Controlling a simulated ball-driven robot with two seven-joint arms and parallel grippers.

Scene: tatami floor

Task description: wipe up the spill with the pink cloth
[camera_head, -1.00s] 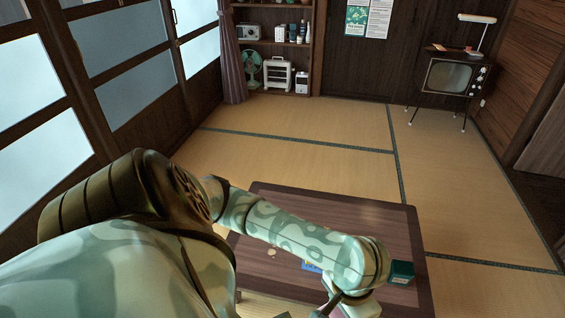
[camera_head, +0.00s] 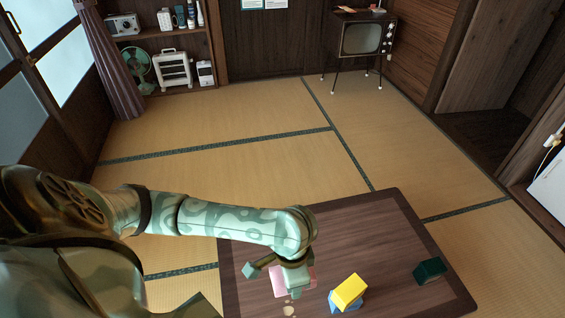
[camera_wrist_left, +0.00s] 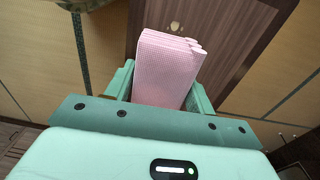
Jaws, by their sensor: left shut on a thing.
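My left gripper (camera_head: 284,272) is shut on the folded pink cloth (camera_head: 281,284), over the left part of the dark wooden low table (camera_head: 330,228). In the left wrist view the layered cloth (camera_wrist_left: 165,68) stands out from between the gripper's fingers (camera_wrist_left: 162,92). The spill (camera_head: 289,309) shows as small pale patches on the table, just nearer to me than the cloth. A pale spot of it also shows past the cloth in the left wrist view (camera_wrist_left: 175,26). I cannot tell whether the cloth touches the table. My right gripper is not in view.
A yellow block (camera_head: 349,289) rests tilted on a blue one (camera_head: 347,305) right of the spill. A dark green box (camera_head: 430,270) stands near the table's right edge. Tatami floor around the table is clear. A television (camera_head: 361,38) and shelf (camera_head: 170,40) stand far back.

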